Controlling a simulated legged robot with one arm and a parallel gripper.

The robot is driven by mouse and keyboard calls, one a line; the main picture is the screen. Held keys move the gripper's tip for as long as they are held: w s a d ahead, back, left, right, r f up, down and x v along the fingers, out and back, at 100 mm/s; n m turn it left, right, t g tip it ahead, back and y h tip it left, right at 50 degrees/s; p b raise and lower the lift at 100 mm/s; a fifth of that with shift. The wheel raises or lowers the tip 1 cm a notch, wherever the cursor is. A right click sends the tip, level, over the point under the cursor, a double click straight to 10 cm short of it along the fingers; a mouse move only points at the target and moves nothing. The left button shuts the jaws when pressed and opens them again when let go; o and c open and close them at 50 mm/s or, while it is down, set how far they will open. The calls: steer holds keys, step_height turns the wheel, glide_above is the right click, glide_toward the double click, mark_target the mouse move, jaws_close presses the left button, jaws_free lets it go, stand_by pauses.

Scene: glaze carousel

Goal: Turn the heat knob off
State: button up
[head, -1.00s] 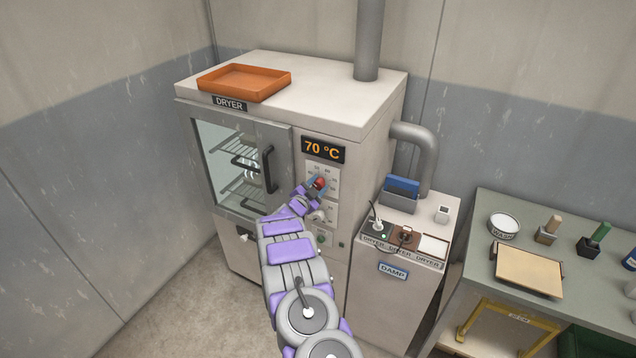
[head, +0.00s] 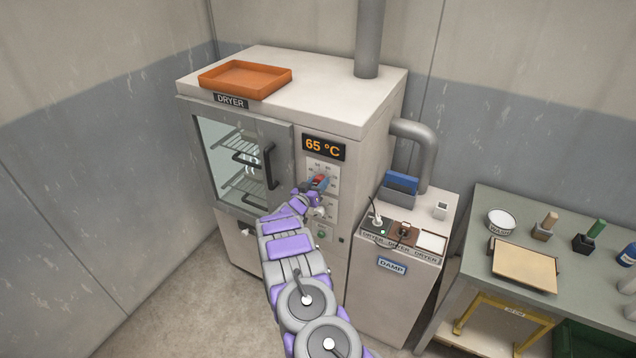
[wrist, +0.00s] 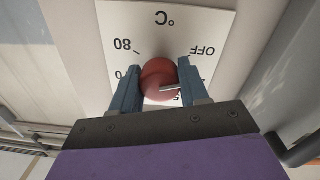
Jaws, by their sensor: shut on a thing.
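The red heat knob (wrist: 158,76) sits on a white dial plate (wrist: 215,22), which appears upside down in the wrist view with "OFF", "80" and "°C" readable. The knob's pale pointer line points to the right of the picture, below the "OFF" mark. My gripper (wrist: 157,88) has its two blue-grey fingers on either side of the knob and is shut on it. In the head view my gripper (head: 318,183) is at the dryer's control panel, partly hiding the knob. The orange display (head: 323,147) above reads 65 °C.
The dryer's glass door (head: 233,165) is shut, with a dark handle (head: 269,166) left of the panel. An orange tray (head: 245,79) lies on top. A cabinet marked "DAMP" (head: 385,300) stands to the right, then a workbench (head: 480,240) with tools.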

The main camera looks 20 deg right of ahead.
steer(key=shift+s+f+n, duration=0.1)
steer(key=shift+f+n, duration=0.25)
steer(key=shift+n, duration=0.75)
steer(key=o, duration=1)
steer(key=shift+w, duration=0.2)
steer(key=shift+o, duration=0.2)
steer(key=shift+r, duration=0.2)
steer(key=shift+s+a, duration=0.3)
steer(key=shift+a, duration=0.2)
steer(key=v, duration=1.6)
steer(key=shift+a, duration=0.2)
steer(key=shift+s, duration=0.15)
